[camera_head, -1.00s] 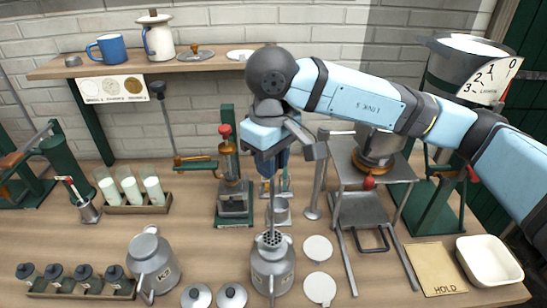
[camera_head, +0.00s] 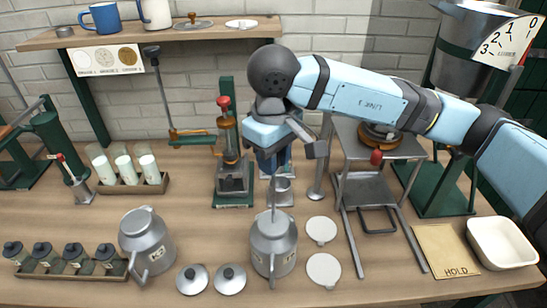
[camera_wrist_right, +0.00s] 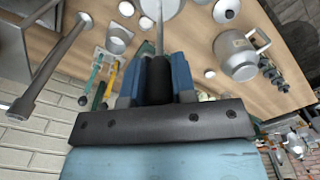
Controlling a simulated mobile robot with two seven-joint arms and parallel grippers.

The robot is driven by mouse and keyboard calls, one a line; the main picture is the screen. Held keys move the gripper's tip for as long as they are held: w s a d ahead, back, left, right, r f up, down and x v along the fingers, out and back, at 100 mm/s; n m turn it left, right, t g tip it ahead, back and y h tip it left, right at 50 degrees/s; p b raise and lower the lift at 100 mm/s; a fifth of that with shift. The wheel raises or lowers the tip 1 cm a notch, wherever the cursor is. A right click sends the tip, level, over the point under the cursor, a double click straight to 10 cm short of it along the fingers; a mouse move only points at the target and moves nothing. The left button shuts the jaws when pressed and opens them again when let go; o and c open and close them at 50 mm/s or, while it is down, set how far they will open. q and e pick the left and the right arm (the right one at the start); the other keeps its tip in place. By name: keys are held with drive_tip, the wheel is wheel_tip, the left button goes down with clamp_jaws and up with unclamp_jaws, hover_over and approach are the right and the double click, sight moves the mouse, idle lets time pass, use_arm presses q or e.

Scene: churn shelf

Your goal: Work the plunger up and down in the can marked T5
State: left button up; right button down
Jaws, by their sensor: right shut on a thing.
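A grey metal can (camera_head: 273,252) stands on the table at the front middle; its small label is too blurred to read surely. My right gripper (camera_head: 272,172) is above it, shut on the plunger's rod (camera_head: 274,198). The rod goes down upright into the can's mouth, and the plunger's lower end is hidden inside. In the right wrist view the rod (camera_wrist_right: 159,32) runs out from between the blue fingers (camera_wrist_right: 158,75). A second grey can (camera_head: 147,243) with a blurred label stands to the left. My left gripper is not in view.
Two lids (camera_head: 230,279) lie left of the can and two pale discs (camera_head: 322,270) right of it. A green-based press (camera_head: 232,175) stands behind. A metal stand (camera_head: 375,180), a HOLD card (camera_head: 446,250) and a white tray (camera_head: 502,242) are at the right.

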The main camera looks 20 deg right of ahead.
use_arm(q)
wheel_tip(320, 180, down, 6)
drive_tip(key=b, duration=1)
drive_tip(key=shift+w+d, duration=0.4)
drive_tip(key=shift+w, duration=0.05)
use_arm(e)
wheel_tip(320, 180, down, 10)
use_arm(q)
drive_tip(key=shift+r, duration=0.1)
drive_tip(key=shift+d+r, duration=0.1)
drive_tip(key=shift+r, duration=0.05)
use_arm(e)
drive_tip(key=shift+r, duration=0.1)
wheel_tip(320, 180, up, 7)
drive_tip(key=shift+f+p, duration=0.1)
drive_tip(key=shift+p, duration=0.8)
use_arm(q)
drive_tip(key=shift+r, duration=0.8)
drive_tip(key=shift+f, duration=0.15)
